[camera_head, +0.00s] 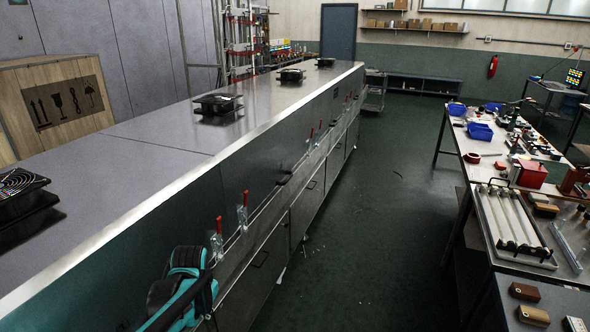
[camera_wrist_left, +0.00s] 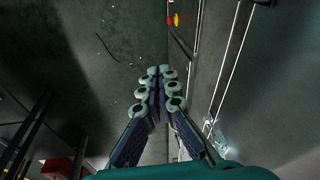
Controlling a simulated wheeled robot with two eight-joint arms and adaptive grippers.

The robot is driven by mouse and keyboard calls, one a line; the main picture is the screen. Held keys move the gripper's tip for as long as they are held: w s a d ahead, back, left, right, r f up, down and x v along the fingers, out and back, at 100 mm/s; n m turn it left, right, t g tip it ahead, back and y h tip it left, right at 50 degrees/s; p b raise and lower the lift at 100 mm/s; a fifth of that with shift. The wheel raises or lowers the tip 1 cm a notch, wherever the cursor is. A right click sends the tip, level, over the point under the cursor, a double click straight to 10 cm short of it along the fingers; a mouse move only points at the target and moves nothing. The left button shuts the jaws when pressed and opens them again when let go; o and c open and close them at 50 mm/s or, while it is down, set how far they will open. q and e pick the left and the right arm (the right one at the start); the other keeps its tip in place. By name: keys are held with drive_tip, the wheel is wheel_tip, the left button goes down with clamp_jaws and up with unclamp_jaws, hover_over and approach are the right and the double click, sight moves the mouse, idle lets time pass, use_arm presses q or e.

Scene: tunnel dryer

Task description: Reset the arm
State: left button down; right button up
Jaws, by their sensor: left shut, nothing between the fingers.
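My left arm shows at the lower left of the head view, teal and black, in front of the dryer's side panel. My left gripper (camera_wrist_left: 158,75) shows in the left wrist view with its fingertips together and nothing between them. It is over the dark green floor beside the long metal tunnel dryer (camera_head: 160,130). I cannot make out its fingertips in the head view. My right gripper is in neither view.
Red-handled clamps (camera_head: 243,212) line the dryer's side. Black fan units (camera_head: 217,104) sit on its top. A workbench (camera_head: 462,140) with blue bins (camera_head: 480,131) and tools stands at the right. The floor (camera_head: 380,220) between them is mostly clear.

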use_arm(q)
drive_tip(key=s+d+r+n+t, duration=0.1)
drive_tip(key=s+d+r+t, duration=0.1)
drive_tip(key=s, duration=0.6)
drive_tip(key=s+d+r+n+t+h, duration=0.1)
drive_tip(key=s+d+r, duration=0.3)
drive_tip(key=s, duration=0.5)
drive_tip(key=shift+n+t, duration=0.3)
drive_tip(key=shift+t, duration=0.6)
